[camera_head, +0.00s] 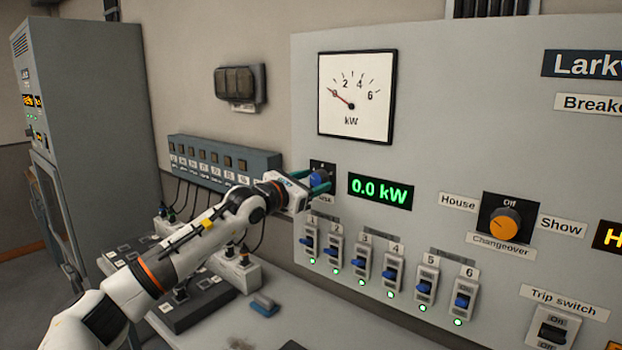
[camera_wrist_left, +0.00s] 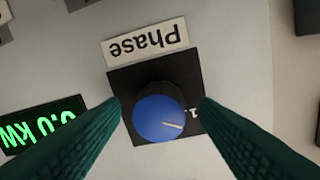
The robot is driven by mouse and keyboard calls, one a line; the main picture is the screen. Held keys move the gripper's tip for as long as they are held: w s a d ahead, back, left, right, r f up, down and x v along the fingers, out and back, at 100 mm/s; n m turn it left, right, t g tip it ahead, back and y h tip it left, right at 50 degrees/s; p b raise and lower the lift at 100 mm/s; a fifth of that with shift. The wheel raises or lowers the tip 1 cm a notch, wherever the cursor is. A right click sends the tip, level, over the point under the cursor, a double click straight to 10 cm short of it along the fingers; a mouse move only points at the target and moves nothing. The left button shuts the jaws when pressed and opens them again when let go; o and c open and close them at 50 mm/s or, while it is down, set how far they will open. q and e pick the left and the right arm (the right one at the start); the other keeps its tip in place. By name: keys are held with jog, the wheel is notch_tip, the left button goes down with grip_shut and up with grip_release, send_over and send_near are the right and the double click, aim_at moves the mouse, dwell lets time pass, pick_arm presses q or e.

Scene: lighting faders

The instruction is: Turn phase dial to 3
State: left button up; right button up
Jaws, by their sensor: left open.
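The phase dial (camera_head: 319,178) is a blue knob on a black plate on the grey panel, left of the green kW display. In the left wrist view the dial (camera_wrist_left: 158,118) appears upside down near its "Phase" label (camera_wrist_left: 146,40). Its white pointer line aims to the right, close to a white "1"; other numbers are hidden. My left gripper (camera_head: 323,185) is open at the dial. In the wrist view its two teal fingers (camera_wrist_left: 160,103) lie on either side of the knob, with gaps showing. My right gripper is not in view.
The green display (camera_head: 381,191) reads 0.0 kW. The kW meter (camera_head: 357,97) is above, with several blue breaker switches (camera_head: 362,262) below. The orange changeover knob (camera_head: 504,224) and trip switch (camera_head: 553,331) are to the right. A grey box of switches (camera_head: 224,160) is left of the panel.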

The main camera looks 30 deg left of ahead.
pick_arm(q)
jog(key=shift+c, duration=0.3)
jog(key=c, duration=0.9)
jog(key=shift+c, duration=0.2)
